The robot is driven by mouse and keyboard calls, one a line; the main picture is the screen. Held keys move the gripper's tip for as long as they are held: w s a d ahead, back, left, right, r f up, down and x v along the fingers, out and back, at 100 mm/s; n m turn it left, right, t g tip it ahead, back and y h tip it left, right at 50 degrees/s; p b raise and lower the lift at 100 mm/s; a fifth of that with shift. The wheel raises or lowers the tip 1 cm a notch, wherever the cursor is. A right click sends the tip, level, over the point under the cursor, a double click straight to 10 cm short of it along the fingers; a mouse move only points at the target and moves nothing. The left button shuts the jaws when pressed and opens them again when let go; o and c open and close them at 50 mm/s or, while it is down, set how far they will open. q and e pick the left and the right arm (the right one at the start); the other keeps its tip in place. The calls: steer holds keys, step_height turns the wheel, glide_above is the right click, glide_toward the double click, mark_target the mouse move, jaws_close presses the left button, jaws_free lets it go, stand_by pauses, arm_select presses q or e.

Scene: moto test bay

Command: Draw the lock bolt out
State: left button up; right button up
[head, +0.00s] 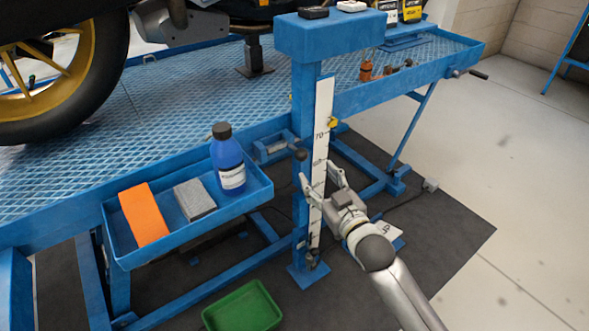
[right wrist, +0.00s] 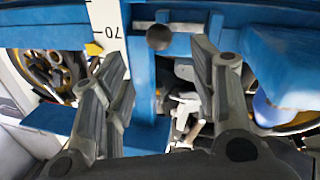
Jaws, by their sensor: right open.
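The lock bolt shows as a dark round knob (head: 300,154) on the side of the blue post (head: 305,100), beside the white height scale (head: 323,110). In the right wrist view the knob (right wrist: 159,37) sits near the top, end-on, between the lines of my two fingers. My right gripper (head: 318,172) is open and empty, just below and in front of the knob. In the right wrist view its fingers (right wrist: 160,62) stand wide apart, with a gap to the knob. How far the bolt sits in the post is hidden. My left gripper is not in view.
A blue side tray (head: 118,238) holds an orange block, a grey block and a blue bottle (head: 229,165) left of the post. A yellow pointer (head: 333,122) is at the scale. A green bin (head: 243,308) stands on the floor.

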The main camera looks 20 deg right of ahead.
mark_target(304, 159)
steer(key=w, duration=0.3)
steer(key=w+a+b, duration=0.1)
steer(key=w, duration=0.5)
steer(key=shift+a+f, duration=0.1)
steer(key=shift+a, duration=0.05)
arm_select(q)
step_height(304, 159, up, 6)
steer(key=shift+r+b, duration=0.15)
steer(key=shift+b, duration=0.15)
arm_select(e)
steer(key=shift+w+a, duration=0.1)
steer(key=shift+w, duration=0.65)
jaws_close()
